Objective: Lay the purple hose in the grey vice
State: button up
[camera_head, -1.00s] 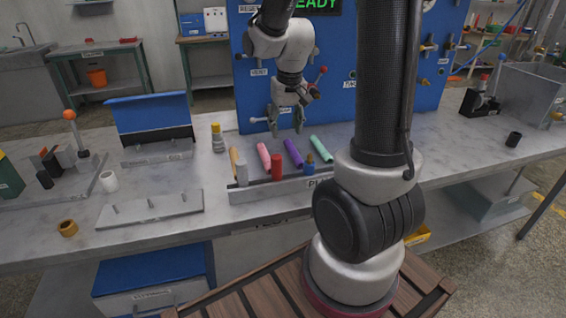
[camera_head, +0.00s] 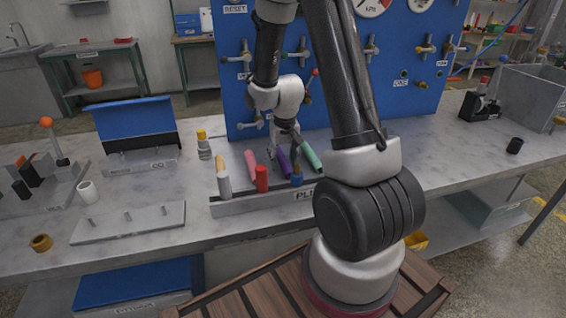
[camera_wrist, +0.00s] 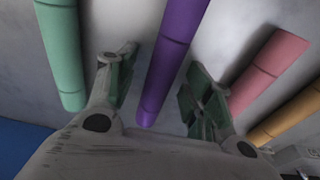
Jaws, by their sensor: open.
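The purple hose (camera_head: 284,164) leans in a row of coloured hoses at the back of a grey rack on the bench. My gripper (camera_head: 284,146) is just above and behind it, pointing down. In the wrist view the purple hose (camera_wrist: 172,62) runs between the two spread fingers of my gripper (camera_wrist: 160,72), with space on both sides. The gripper is open and holds nothing. A grey fixture with dark and orange blocks (camera_head: 40,178) and an orange-knobbed lever stands at the far left. I cannot tell surely whether it is the grey vice.
A green hose (camera_head: 311,158) and a pink hose (camera_head: 251,164) flank the purple one closely. Short red (camera_head: 261,179) and blue (camera_head: 297,180) cylinders stand in front. A blue panel (camera_head: 345,75) with valves rises behind. A pegged grey plate (camera_head: 128,222) lies at left.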

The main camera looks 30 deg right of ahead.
jog(key=c, duration=1.1)
jog(key=shift+r, duration=0.1)
